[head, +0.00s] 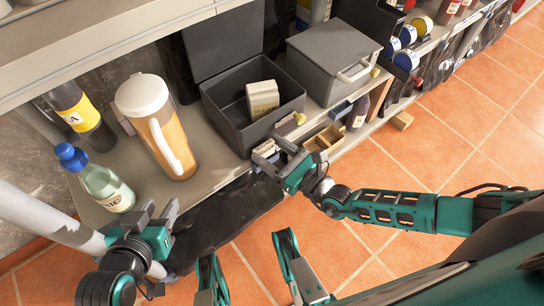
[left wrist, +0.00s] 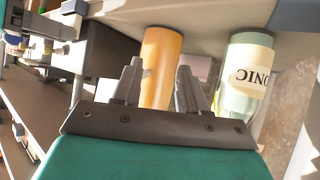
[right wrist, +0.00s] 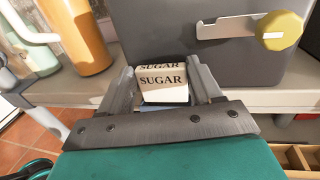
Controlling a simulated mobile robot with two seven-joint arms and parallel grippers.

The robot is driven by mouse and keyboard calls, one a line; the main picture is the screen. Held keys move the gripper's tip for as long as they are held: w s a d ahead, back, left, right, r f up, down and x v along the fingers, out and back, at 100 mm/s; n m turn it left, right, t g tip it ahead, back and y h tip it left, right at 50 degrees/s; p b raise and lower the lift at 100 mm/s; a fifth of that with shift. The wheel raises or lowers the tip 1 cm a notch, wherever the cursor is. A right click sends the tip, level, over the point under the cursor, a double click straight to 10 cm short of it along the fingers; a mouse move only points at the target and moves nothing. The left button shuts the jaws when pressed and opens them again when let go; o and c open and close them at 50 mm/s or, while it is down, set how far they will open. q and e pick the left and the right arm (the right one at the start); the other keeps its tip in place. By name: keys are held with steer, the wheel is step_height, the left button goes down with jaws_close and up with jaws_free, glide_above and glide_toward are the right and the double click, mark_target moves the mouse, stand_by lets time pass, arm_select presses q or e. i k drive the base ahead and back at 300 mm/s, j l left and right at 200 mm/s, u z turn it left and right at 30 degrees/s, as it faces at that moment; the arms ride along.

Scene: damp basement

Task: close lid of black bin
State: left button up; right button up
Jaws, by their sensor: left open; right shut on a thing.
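The black bin (head: 226,124) stands open on the shelf, with its lid (head: 222,45) raised at the back. A pale lettered box (head: 263,98) is inside the bin. The bin's front wall (right wrist: 190,55) fills the top of the right wrist view, with a pale bar and yellow knob (right wrist: 283,30). My right gripper (head: 272,154) is in front of the bin, shut on a white sugar box (right wrist: 162,83). My left gripper (head: 157,213) is open and empty at the shelf's front edge, in front of the jug and bottle.
A jug of orange liquid (head: 178,145), a green bottle (head: 101,185) and a dark bottle (head: 78,115) stand left of the bin. A closed grey bin (head: 325,72) stands to the right. A wooden compartment box (head: 325,139) is right of my right gripper. Tiled floor lies in front.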

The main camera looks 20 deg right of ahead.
mark_target(213, 45)
steer(key=k+l, duration=0.75)
